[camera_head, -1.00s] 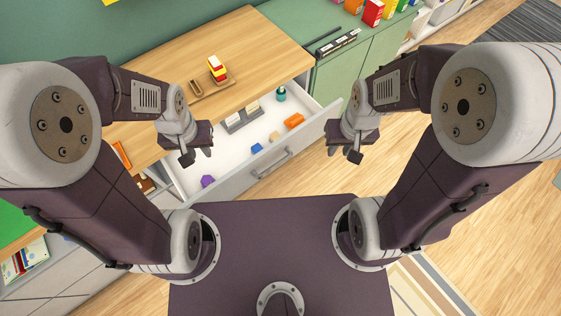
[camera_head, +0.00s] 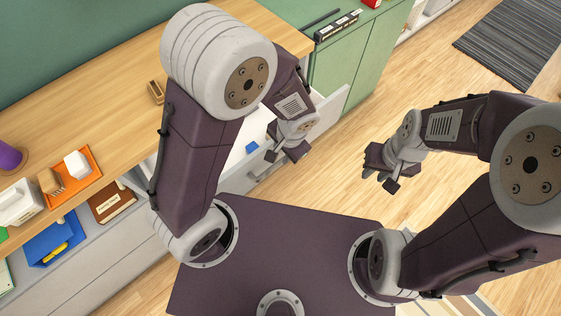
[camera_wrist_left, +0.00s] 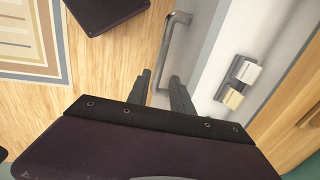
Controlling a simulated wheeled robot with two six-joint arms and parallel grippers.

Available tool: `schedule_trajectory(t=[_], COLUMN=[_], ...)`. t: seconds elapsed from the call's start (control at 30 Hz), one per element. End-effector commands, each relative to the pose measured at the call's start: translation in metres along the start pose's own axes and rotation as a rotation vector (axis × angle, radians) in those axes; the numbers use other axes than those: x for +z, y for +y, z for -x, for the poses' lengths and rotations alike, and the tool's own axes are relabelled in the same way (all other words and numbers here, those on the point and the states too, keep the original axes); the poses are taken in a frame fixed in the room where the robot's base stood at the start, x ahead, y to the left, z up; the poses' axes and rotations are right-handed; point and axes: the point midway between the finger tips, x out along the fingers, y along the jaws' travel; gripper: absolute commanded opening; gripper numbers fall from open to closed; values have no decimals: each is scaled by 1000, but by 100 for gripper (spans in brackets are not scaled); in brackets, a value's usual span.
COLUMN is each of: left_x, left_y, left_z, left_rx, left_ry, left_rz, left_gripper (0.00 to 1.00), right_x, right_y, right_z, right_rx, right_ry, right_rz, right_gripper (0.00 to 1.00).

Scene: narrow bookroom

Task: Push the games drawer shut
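The games drawer (camera_head: 326,116) is pulled open under the wooden desk top, its pale front facing my base. A blue block (camera_head: 252,147) lies inside; my left arm hides much of the drawer. In the left wrist view, the drawer's grey bar handle (camera_wrist_left: 168,52) lies just beyond the fingertips. My left gripper (camera_head: 283,157) is at the drawer front by the handle. Its fingers (camera_wrist_left: 160,82) are spread with nothing held; contact with the handle cannot be told. My right gripper (camera_head: 375,175) hangs over the floor right of the drawer, apart from it; its finger gap is unclear.
The wooden desk top (camera_head: 80,105) runs along the wall. An orange tray (camera_head: 88,178), a purple cup (camera_head: 8,157) and a blue bin (camera_head: 42,246) are at the left. A green cabinet (camera_head: 345,65) stands beyond the drawer. The floor on the right is clear up to a grey rug (camera_head: 515,50).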

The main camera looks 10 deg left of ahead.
Motion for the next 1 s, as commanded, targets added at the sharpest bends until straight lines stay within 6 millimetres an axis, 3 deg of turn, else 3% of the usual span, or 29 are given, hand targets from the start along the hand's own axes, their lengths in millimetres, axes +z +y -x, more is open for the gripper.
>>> schedule_trajectory(t=[0.1,0.33,0.7,0.8,1.0], left_x=[2,1,0,0,0], left_y=[1,1,0,0,0], left_z=[-31,-71,-77,-77,-77], left_rx=[1,1,1,1,1], left_ry=[-6,-3,0,0,0], left_rz=[0,1,2,2,2], left_gripper=[27,27,27,0,0], right_x=[1,3,3,3,3], right_y=[0,1,1,1,1], right_z=[-13,-29,-30,-30,-30], right_rx=[0,0,0,0,0], right_ry=[0,0,0,0,0], right_rz=[0,0,0,0,0], right_gripper=[27,27,27,27,27])
